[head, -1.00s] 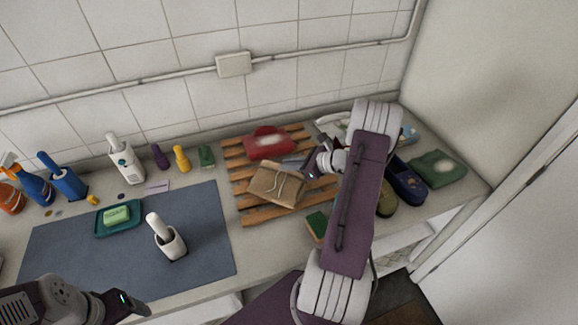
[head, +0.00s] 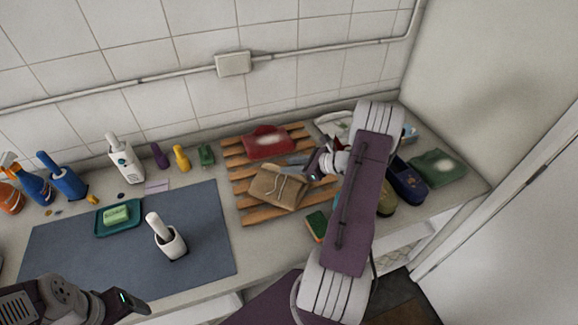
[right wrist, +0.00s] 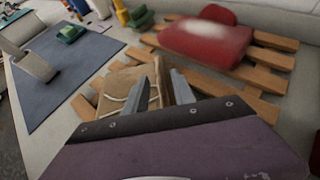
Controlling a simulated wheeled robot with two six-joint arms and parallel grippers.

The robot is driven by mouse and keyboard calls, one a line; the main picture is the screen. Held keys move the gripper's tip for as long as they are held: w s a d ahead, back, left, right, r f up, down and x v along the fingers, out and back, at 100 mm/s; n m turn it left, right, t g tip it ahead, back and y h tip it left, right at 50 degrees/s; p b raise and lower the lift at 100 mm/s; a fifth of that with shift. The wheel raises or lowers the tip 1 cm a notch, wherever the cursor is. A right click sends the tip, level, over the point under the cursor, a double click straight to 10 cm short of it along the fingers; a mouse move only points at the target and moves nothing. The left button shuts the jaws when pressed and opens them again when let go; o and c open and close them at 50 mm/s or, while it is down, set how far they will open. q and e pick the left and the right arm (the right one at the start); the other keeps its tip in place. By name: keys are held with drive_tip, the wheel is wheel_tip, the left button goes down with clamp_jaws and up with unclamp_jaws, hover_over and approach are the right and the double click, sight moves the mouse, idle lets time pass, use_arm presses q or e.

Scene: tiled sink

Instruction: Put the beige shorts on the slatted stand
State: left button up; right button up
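The folded beige shorts (head: 277,187), with a pale drawstring, lie on the slatted wooden stand (head: 262,214). The shorts also show in the right wrist view (right wrist: 118,84), partly behind my fingers. My right gripper (head: 303,168) is at the right edge of the shorts. In the right wrist view its two grey fingers (right wrist: 160,84) are apart, with the edge of the shorts showing between them; I see no grip on it. My left gripper (head: 130,303) is at the lower left, away from the stand; its fingers are too hard to make out.
Blue shoes (head: 407,180) and a green folded cloth (head: 438,167) are to the right. A white brush holder (head: 170,243) stands on the blue mat (head: 110,262).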

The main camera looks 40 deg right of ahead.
drive_tip(key=v, duration=1.1)
drive_tip(key=shift+b, duration=0.45)
drive_tip(key=shift+a, duration=0.15)
drive_tip(key=a+n+g, duration=0.1)
drive_tip(key=a, duration=0.1)
drive_tip(key=a+n+g, duration=0.1)
drive_tip(key=a+n, duration=0.1)
drive_tip(key=a, duration=0.1)
drive_tip(key=a+f+n+g+y, duration=0.1)
drive_tip(key=a, duration=0.1)
drive_tip(key=shift+w+a+f+n, duration=0.1)
drive_tip(key=shift+w+a+n, duration=0.2)
drive_tip(key=shift+a, duration=0.1)
drive_tip(key=s+a+n+g+h, duration=0.3)
drive_tip(key=a+n, duration=0.6)
drive_tip(key=n, duration=0.4)
drive_tip(key=s+a+f+n+g+h, duration=0.1)
drive_tip(key=s+a+n+g+h, duration=0.2)
drive_tip(key=a+n, duration=0.6)
drive_tip(key=s+n, duration=0.2)
drive_tip(key=n, duration=0.1)
drive_tip(key=shift+a+n+g+h, duration=0.3)
drive_tip(key=shift+a+n, duration=0.1)
drive_tip(key=shift+s+f, duration=0.1)
drive_tip(key=shift+s, duration=0.1)
